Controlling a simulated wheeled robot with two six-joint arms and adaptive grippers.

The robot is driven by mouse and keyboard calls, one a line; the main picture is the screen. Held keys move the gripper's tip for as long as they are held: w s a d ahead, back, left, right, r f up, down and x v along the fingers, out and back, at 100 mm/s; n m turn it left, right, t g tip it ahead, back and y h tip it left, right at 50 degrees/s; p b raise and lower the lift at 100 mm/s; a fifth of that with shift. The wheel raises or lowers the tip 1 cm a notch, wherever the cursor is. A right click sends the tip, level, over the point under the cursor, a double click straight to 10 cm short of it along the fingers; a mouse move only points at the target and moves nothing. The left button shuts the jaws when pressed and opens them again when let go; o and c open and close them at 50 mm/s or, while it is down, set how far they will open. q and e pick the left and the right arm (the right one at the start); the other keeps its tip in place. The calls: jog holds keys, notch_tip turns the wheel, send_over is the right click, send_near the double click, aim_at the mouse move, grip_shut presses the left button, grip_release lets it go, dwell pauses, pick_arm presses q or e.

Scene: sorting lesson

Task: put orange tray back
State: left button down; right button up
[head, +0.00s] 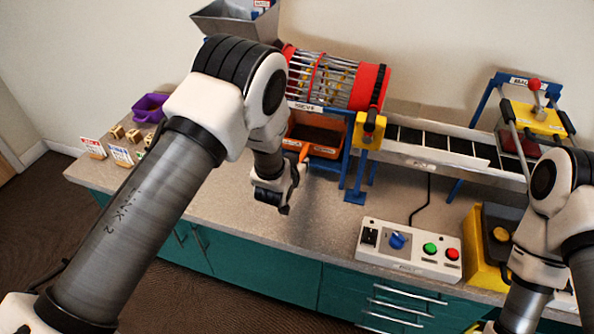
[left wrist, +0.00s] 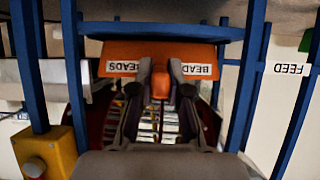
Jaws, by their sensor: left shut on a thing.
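The orange tray (head: 316,137) sits under the red-ended drum, between blue legs, with its dark inside showing in the head view. In the left wrist view, the orange tray's front (left wrist: 188,53) carries two BEADS labels and a small orange handle (left wrist: 160,84). My left gripper (head: 299,170) is at the tray's near side. The left wrist view shows its two dark fingers (left wrist: 161,78) closed on the handle from both sides. The tray's far part is hidden by the frame. My right arm shows at the right edge, but its gripper cannot be seen.
The red-ended drum (head: 336,80) stands above the tray in a blue frame. A conveyor (head: 430,145) runs to the right. A control box (head: 408,247) with a blue knob stands at the front. A purple bin (head: 150,108) is at the left. The counter before the tray is clear.

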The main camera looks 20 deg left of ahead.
pick_arm(q)
jog(key=shift+w, duration=0.45)
jog(key=shift+f+b, duration=0.35)
jog(key=shift+b, duration=0.05)
jog(key=c, duration=1.1)
grip_release()
jog(key=shift+o, duration=0.2)
jog(key=shift+s, duration=0.1)
jog(key=v, duration=1.2)
jog(key=s+a+f+n+g+y, duration=0.1)
jog(key=s+a+f+g, duration=0.2)
jog(key=s+f, duration=0.4)
jog(key=s+a+f+n+g, duration=0.1)
jog(key=s+a+f+g, duration=0.15)
jog(key=s+f, duration=0.5)
jog(key=s+a+f+g, duration=0.1)
jog(key=s+f+g, duration=0.2)
jog(key=s, duration=0.6)
jog(key=s+f+m+g, duration=0.1)
jog(key=s+f+g, duration=0.2)
jog(key=s, duration=0.6)
jog(key=shift+a+f+g+h, duration=0.3)
jog(key=shift+a+g+h, duration=0.1)
jog(key=shift+g, duration=0.15)
